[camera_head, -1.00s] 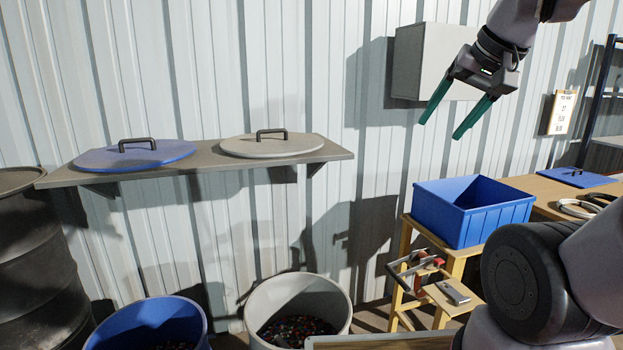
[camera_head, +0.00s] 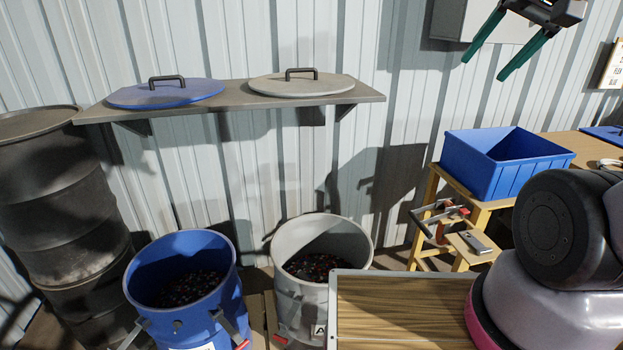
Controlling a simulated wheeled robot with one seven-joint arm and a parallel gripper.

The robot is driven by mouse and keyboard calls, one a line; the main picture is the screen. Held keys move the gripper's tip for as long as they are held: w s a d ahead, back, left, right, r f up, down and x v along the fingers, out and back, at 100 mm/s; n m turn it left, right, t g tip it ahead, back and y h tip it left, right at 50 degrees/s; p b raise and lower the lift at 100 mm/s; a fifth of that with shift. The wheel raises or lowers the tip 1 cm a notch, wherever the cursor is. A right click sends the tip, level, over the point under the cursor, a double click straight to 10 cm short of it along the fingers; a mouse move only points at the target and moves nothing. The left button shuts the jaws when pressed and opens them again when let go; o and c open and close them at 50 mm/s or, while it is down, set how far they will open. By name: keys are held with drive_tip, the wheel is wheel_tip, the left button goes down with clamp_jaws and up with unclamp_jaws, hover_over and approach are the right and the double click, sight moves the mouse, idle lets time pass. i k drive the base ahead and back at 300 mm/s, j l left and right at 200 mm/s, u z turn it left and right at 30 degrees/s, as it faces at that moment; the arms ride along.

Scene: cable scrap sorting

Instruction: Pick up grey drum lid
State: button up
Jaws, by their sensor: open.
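The grey drum lid (camera_head: 301,87) lies flat on the right half of a wall shelf (camera_head: 236,98), with its dark handle (camera_head: 301,73) upright on top. A blue lid (camera_head: 165,95) with a similar handle lies on the left half of the same shelf. My gripper (camera_head: 482,69) is at the upper right, with its two green fingers spread apart and nothing between them. It is above and well to the right of the grey lid, not touching it.
A blue drum (camera_head: 205,307) and a grey drum (camera_head: 302,303), both holding dark scrap, stand below the shelf. A dark barrel (camera_head: 62,200) stands at left. A blue bin (camera_head: 507,171) sits on a wooden stand at right. A grey wall box (camera_head: 447,22) is behind my gripper.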

sight(296, 83)
drive_tip(key=z, duration=3.2)
drive_tip(key=k+j+u, duration=0.1)
drive_tip(key=u, duration=3.65)
drive_tip(key=l+u, duration=0.2)
drive_tip(key=l, duration=0.35)
drive_tip(key=i, duration=0.05)
